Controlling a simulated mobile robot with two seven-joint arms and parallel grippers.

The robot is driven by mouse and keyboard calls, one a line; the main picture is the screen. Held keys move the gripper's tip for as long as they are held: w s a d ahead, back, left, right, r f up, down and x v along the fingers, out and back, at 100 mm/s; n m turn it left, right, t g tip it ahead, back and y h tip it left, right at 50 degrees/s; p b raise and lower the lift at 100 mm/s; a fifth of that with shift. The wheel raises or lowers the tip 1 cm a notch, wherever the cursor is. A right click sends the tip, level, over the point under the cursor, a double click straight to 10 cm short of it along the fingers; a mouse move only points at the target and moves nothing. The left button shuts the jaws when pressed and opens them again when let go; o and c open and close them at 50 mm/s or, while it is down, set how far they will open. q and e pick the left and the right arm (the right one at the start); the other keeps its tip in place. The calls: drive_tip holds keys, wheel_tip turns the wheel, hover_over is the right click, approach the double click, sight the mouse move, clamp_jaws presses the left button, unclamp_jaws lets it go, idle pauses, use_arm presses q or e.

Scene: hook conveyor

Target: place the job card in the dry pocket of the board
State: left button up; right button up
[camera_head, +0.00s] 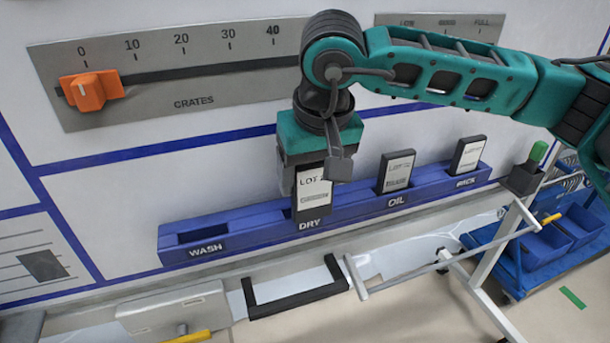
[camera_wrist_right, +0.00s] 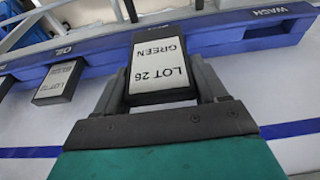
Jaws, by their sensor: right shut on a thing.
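The job card is a black block with a white label reading LOT and more text (camera_head: 313,188); the wrist view shows LOT 26 GREEN on it (camera_wrist_right: 160,65). My right gripper (camera_head: 312,168) is shut on its upper part, with one finger on each side in the wrist view (camera_wrist_right: 160,92). The blue pocket board (camera_head: 255,217) runs along the wall. The card's lower end is at the DRY pocket, just above the DRY label (camera_head: 309,223). The card hides that pocket's opening, so how deep it sits cannot be told. My left gripper is not in view.
The WASH pocket (camera_head: 203,232) is empty. Similar cards stand in the OIL pocket (camera_head: 396,172) and the far right pocket (camera_head: 468,155). A crates slider with an orange knob (camera_head: 91,91) is above. A black handle (camera_head: 297,292) and a cart with blue bins (camera_head: 540,248) are below.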

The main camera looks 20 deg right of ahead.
sight(305, 182)
drive_tip(key=w+f, duration=0.3)
drive_tip(key=shift+w+f, duration=0.1)
drive_tip(key=shift+f, duration=0.3)
drive_tip(key=o, duration=0.6)
drive_tip(key=shift+f, duration=0.1)
drive_tip(key=o, duration=0.4)
drive_tip(key=shift+o, duration=0.2)
